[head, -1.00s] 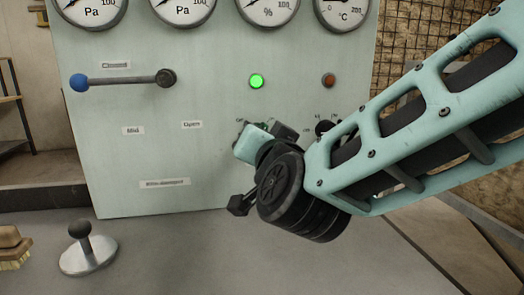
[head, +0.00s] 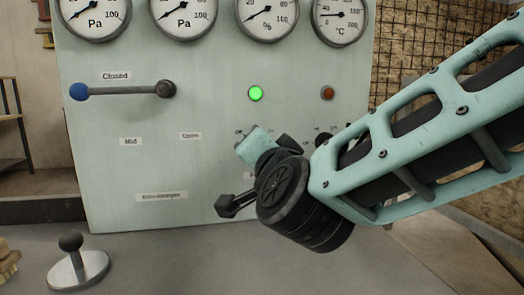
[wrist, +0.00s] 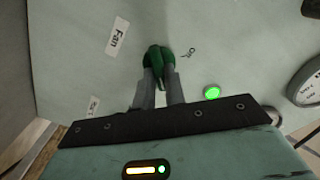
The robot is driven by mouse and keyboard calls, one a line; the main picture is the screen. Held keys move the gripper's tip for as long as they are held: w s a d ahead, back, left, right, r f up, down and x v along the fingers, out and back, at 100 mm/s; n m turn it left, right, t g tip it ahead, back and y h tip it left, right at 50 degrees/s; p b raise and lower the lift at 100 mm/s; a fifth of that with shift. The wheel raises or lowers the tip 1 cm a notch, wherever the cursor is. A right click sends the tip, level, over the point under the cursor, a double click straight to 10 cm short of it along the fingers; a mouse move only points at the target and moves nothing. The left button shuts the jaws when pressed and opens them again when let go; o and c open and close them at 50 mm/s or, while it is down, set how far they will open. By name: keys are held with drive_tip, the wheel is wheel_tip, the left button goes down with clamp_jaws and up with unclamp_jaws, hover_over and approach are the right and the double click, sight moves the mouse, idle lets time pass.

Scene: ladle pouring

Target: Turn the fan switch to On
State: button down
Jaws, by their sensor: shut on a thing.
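In the head view my wrist hides the switch and my fingertips.
The panel (head: 100,190) also carries gauges, a lit green lamp (head: 256,93), a dark red lamp (head: 328,93) and a lever with a blue end (head: 79,92) by "Closed". A ball-topped stick (head: 71,242) stands on the grey counter, lower left. More controls are partly hidden behind my arm.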

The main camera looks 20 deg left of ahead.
drive_tip(key=c, duration=1.5)
unclamp_jaws()
drive_tip(key=shift+o, duration=0.2)
drive_tip(key=p+v, duration=0.1)
drive_tip(key=v, duration=1.6)
drive_tip(key=shift+s, duration=0.25)
